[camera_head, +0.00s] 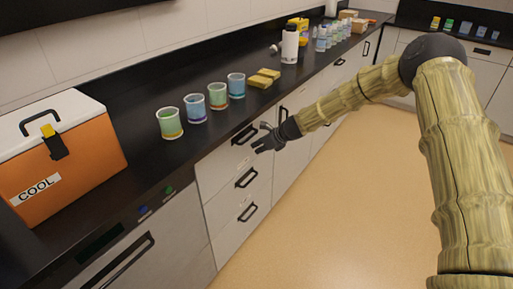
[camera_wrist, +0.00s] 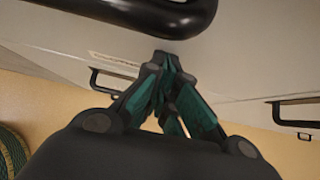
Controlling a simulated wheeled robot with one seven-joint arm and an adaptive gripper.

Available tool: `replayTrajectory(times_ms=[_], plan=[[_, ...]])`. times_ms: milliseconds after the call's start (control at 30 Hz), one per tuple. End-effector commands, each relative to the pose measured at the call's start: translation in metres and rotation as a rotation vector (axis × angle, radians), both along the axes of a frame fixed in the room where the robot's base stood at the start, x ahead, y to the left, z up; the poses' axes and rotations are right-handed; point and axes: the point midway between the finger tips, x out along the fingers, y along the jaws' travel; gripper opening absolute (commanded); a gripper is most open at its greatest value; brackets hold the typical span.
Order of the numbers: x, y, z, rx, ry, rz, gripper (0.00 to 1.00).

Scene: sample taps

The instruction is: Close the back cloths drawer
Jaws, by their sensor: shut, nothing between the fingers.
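A white cabinet under the black counter has a stack of drawers; the top drawer (camera_head: 226,147) is right beside my gripper (camera_head: 262,138). This drawer looks about flush with the cabinet front. I cannot read which one is the cloths drawer. In the wrist view my gripper (camera_wrist: 166,62) is shut and empty, its fingertips close to a pale drawer front (camera_wrist: 235,50). A thick black handle (camera_wrist: 150,14) crosses the top of that view just beyond the fingertips. I cannot tell whether they touch. A small label (camera_wrist: 113,61) there is unreadable.
On the counter (camera_head: 150,158) stand several coloured cups (camera_head: 218,96), yellow sponges (camera_head: 262,79), a white bottle (camera_head: 290,45) and an orange cooler (camera_head: 75,160). Lower drawers with black handles (camera_head: 246,178) are below. The tan floor (camera_head: 330,220) in front is clear.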

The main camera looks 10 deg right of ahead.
Motion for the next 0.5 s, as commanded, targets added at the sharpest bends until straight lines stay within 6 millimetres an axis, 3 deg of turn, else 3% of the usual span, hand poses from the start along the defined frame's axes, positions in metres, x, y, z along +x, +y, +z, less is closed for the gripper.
replayTrajectory(times_ms=[333,500], plan=[[0.0024,0.0051,0.0037,0.003,-0.006,0.004,0.00],[-0.0033,-0.0038,0.0049,0.003,-0.005,0.003,0.00]])
